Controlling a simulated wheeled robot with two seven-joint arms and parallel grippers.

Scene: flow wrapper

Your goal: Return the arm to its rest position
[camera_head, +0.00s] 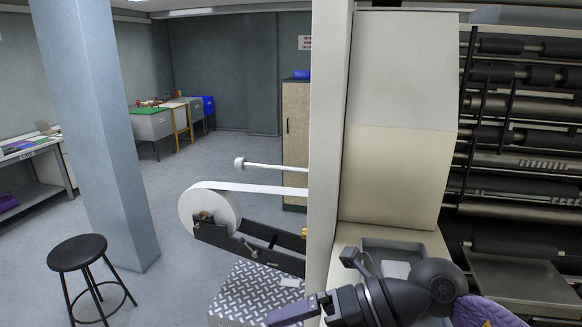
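My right arm comes in from the lower right with dark grey joints and a purple part. Its gripper (292,312) points left at the bottom edge, in front of the flow wrapper (396,90). A purple-grey finger-like piece shows there, and a dark blocky part sticks up behind it. The lower part of the gripper is cut off by the frame, so I cannot tell how far apart the fingers are. I see nothing held in it. My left arm and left gripper are not in view.
A white film roll (212,212) on a holder stands left of the machine, above a diamond-plate box (250,290). A grey tray (385,250) sits behind my arm. Rollers (520,130) fill the right. A black stool (78,252) and a pillar (95,120) stand left; open floor lies between.

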